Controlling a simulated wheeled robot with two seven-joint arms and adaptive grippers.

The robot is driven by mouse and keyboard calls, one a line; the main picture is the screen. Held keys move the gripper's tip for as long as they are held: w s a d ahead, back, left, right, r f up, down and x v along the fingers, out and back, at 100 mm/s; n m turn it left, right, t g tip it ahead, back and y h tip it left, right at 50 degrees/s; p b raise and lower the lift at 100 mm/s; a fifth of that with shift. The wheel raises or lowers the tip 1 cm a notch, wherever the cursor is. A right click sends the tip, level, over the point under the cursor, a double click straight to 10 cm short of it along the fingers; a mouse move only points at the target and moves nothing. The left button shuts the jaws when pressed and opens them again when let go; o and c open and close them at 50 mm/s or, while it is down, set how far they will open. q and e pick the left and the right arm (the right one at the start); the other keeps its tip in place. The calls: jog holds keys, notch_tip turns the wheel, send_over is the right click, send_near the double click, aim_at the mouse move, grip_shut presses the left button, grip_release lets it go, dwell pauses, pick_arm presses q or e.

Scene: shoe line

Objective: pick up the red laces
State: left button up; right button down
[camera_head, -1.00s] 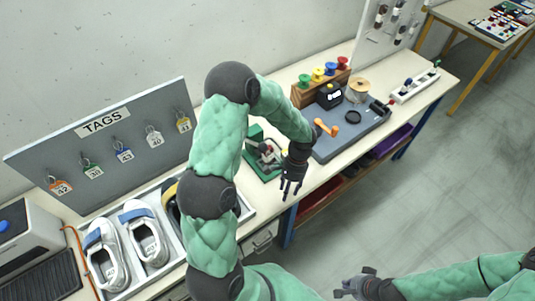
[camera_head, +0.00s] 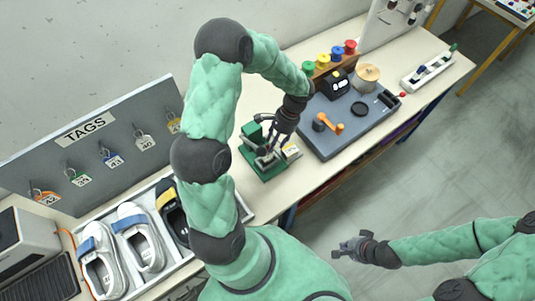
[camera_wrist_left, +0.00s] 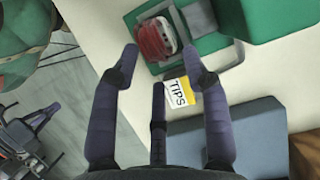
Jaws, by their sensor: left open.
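The red laces (camera_wrist_left: 155,38) lie in a bundle on a green fixture (camera_wrist_left: 187,45) in the left wrist view. In the head view my left gripper hides the laces; the green fixture (camera_head: 247,157) shows around it. My left gripper (camera_head: 264,152) is open, its fingers pointing down over the fixture. In the left wrist view its fingertips (camera_wrist_left: 163,52) are spread on either side of the bundle's near edge; I cannot tell whether they touch it. My right gripper (camera_head: 347,249) is open and empty, away from the bench over the floor.
A small TIPS box (camera_wrist_left: 180,92) stands beside the fixture. A grey-blue tray (camera_head: 330,145) with an orange crank (camera_head: 328,122) is to the right. A shoe tray (camera_head: 184,258) and the TAGS board (camera_head: 95,150) are to the left. Several coloured spools stand behind.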

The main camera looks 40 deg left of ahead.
aim_at(269, 155)
pick_arm(q)
jog(key=x, duration=0.7)
jog(key=shift+s, duration=0.15)
jog(key=shift+d, duration=0.1)
jog(key=c, duration=0.8)
